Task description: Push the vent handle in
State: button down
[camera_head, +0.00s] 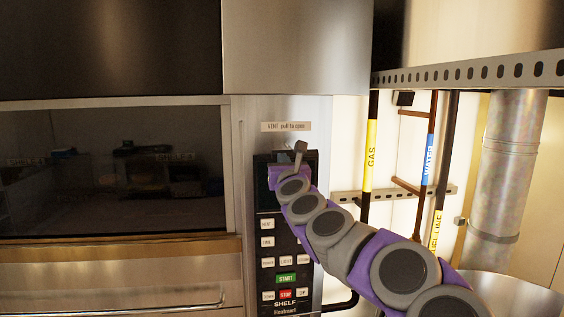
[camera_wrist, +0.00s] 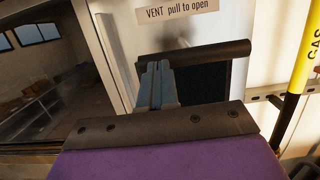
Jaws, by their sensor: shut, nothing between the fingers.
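The vent handle (camera_wrist: 210,54) is a dark horizontal bar in the wrist view, below the label "VENT pull to open" (camera_wrist: 178,11). The label also shows in the head view (camera_head: 286,126), above the black control panel (camera_head: 268,222). My gripper (camera_wrist: 158,66) is shut and empty. Its grey fingertips overlap the left half of the bar in the wrist view. I cannot tell whether they touch it. In the head view my gripper (camera_head: 300,147) is at the panel's top, just below the label. My arm and gripper hide most of the handle there.
A dark oven window (camera_head: 110,170) fills the left, with a horizontal rail (camera_head: 150,306) low down. To the right are yellow GAS (camera_head: 371,150) and blue WATER (camera_head: 430,155) pipes, a perforated metal bar (camera_head: 480,70) and a thick metal duct (camera_head: 507,165).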

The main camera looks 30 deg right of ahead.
aim_at(289, 148)
jog(key=x, duration=0.2)
jog(key=f+x, duration=0.1)
jog(key=x, duration=0.1)
jog(key=shift+w+d+b, duration=0.2)
jog(key=shift+b, duration=0.15)
jog(key=shift+r+x, duration=0.2)
jog(key=shift+x, duration=1.2)
jog(key=shift+s, duration=0.1)
